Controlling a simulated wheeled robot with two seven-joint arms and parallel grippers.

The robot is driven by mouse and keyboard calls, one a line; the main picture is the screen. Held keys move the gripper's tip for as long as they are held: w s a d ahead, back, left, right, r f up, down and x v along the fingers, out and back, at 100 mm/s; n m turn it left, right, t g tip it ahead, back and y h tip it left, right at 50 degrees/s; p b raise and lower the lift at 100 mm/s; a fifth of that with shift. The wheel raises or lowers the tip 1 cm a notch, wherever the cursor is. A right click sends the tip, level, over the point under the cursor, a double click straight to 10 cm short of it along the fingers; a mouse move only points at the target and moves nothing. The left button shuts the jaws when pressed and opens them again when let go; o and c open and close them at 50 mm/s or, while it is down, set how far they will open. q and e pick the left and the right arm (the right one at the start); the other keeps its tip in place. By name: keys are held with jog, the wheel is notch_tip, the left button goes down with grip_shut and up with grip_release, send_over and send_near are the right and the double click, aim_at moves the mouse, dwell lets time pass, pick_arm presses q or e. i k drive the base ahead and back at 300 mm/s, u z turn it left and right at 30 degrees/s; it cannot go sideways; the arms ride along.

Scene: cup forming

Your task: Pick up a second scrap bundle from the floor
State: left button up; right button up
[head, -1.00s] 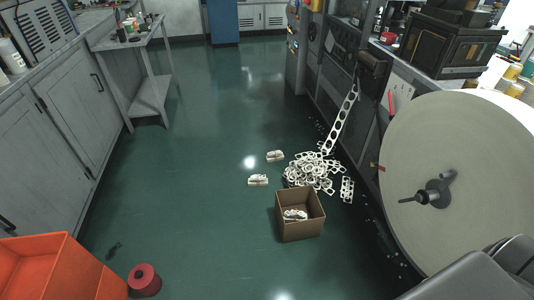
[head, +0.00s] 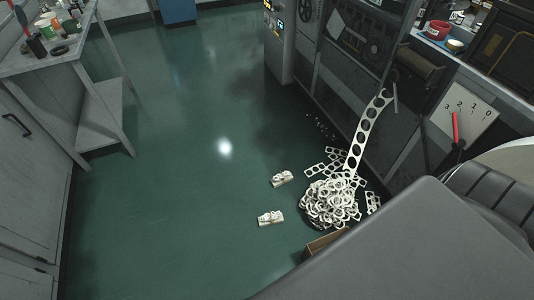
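Two small white scrap bundles lie apart on the green floor in the head view. One bundle (head: 282,178) is farther away, and the other bundle (head: 270,218) is nearer and slightly to the left. A pile of white scrap strips (head: 332,202) lies to their right, below a perforated strip (head: 368,132) hanging from the machine. A cardboard box (head: 322,243) is mostly hidden behind my grey arm at the lower right; its contents cannot be seen. Neither gripper shows in the view.
The dark machine (head: 345,60) stands along the right, with a large pale reel (head: 510,155) at the right edge. A grey side table (head: 108,110) and cabinets (head: 30,180) line the left. The floor left of the bundles is clear.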

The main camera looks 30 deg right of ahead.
aim_at(285, 177)
jog(key=i, duration=1)
jog(key=u, duration=0.05)
